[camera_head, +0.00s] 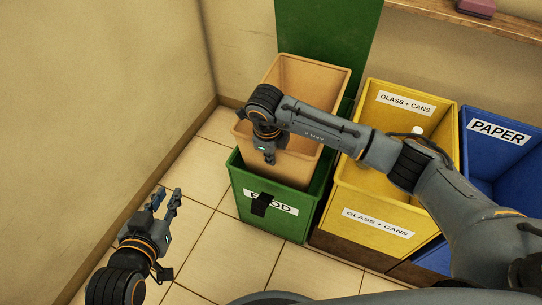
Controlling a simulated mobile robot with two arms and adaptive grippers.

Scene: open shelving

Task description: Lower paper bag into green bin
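The paper bag (312,76) is tan, open at the top and roughly upright. Its lower part is inside the green bin (273,222), which has a white FOOD label, and its upper part stands above the bin's rim. My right gripper (267,150) reaches over from the right, points down and is shut on the bag's near wall at the rim. One finger shows outside the bag; the other is hidden. The bag's bottom is hidden in the bin. My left gripper (170,203) is open and empty, left of the bin and apart from it.
A yellow GLASS + CANS bin (368,218) stands right of the green bin, with a blue PAPER bin (493,131) beyond it. A green panel (328,30) rises behind the bag. A wall is at left. Tiled floor (205,235) is clear in front.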

